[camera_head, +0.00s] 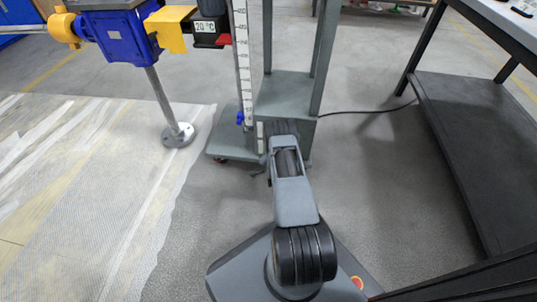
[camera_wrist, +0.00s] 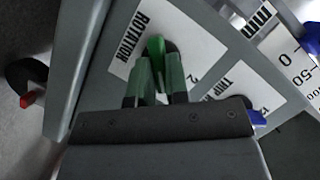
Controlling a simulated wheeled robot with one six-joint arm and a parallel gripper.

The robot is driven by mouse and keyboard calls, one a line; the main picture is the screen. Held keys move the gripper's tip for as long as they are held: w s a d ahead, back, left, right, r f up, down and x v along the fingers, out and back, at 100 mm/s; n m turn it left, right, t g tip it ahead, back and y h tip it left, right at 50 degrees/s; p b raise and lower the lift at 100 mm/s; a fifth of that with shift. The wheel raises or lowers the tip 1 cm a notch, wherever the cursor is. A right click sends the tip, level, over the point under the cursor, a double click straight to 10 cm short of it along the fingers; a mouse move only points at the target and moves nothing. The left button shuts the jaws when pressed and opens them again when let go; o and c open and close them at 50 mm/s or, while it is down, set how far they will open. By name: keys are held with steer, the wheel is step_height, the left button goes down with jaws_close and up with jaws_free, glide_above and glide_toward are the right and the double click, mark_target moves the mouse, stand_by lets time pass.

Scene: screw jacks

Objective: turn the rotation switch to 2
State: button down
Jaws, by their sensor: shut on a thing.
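The rotation switch (camera_wrist: 155,46) has a green knob on a white plate (camera_wrist: 192,45) that reads "ROTATION", with a "2" at its lower right. My gripper (camera_wrist: 157,68) is at the switch, its two dark green fingers shut on the knob from either side. The fingers hide part of the knob and of the plate. In the head view my arm reaches forward to the low front of the grey stand (camera_head: 286,95). There the switch and fingertips cannot be made out.
A second white plate with a blue knob (camera_wrist: 244,105) sits close on the right. A vertical scale (camera_head: 243,55) rises on the stand. A blue screw jack (camera_head: 128,38) stands left. A dark workbench (camera_head: 470,130) stands right, with open floor between.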

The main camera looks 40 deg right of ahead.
steer(key=shift+w+a+f+n+g+h+b, duration=0.15)
steer(key=shift+n+g+h, duration=0.35)
steer(key=shift+n, duration=0.6)
steer(key=shift+s+a+r+n+g+h+b, duration=0.1)
steer(key=shift+n+g+h+b, duration=0.15)
steer(key=shift+n+g, duration=0.65)
steer(key=shift+w+a+f+n+g+h+b, duration=0.15)
steer(key=shift+n+g+h, duration=0.3)
steer(key=shift+n, duration=0.85)
steer(key=shift+r, duration=0.1)
steer(key=c, duration=1.4)
jaws_free()
steer(key=shift+a, duration=0.1)
steer(key=shift+o, duration=1.4)
steer(key=shift+d+r, duration=0.1)
steer(key=shift+d, duration=0.2)
steer(key=shift+r, duration=0.1)
steer(key=p+v, duration=0.6)
steer(key=v, duration=0.7)
steer(key=shift+s+a, duration=0.3)
steer(key=shift+a, duration=0.05)
